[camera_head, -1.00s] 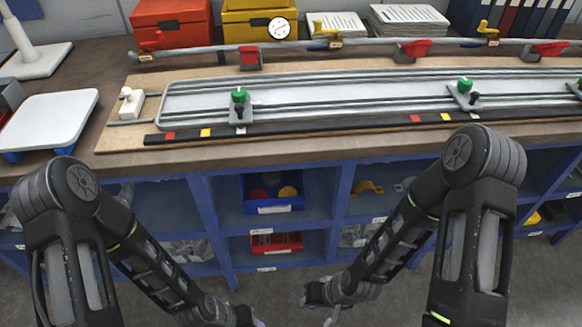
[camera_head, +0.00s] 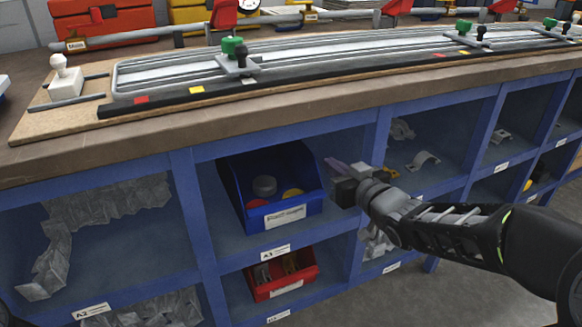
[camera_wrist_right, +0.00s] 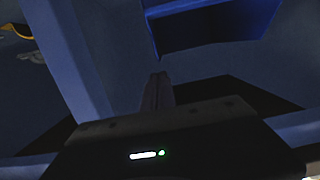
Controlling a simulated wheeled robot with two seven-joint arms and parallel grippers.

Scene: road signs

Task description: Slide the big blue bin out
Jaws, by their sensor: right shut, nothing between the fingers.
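The big blue bin (camera_head: 285,219) sits in the upper compartment of the blue shelf under the workbench, with a white label on its front. It holds a grey round piece and yellow and red pieces. My right gripper (camera_head: 333,164) is shut and empty, just right of the bin's front right edge and apart from it as far as I can see. In the right wrist view the shut fingers (camera_wrist_right: 157,90) point toward the dark blue bin (camera_wrist_right: 205,28), which shows at the top. The left gripper is out of view.
A smaller red bin (camera_head: 283,275) sits in the compartment below. Blue shelf dividers (camera_head: 194,228) stand on both sides of the bin. The workbench edge (camera_head: 250,118) overhangs above. Clear bags (camera_head: 105,200) lie in the left compartment. Open floor lies in front at the right.

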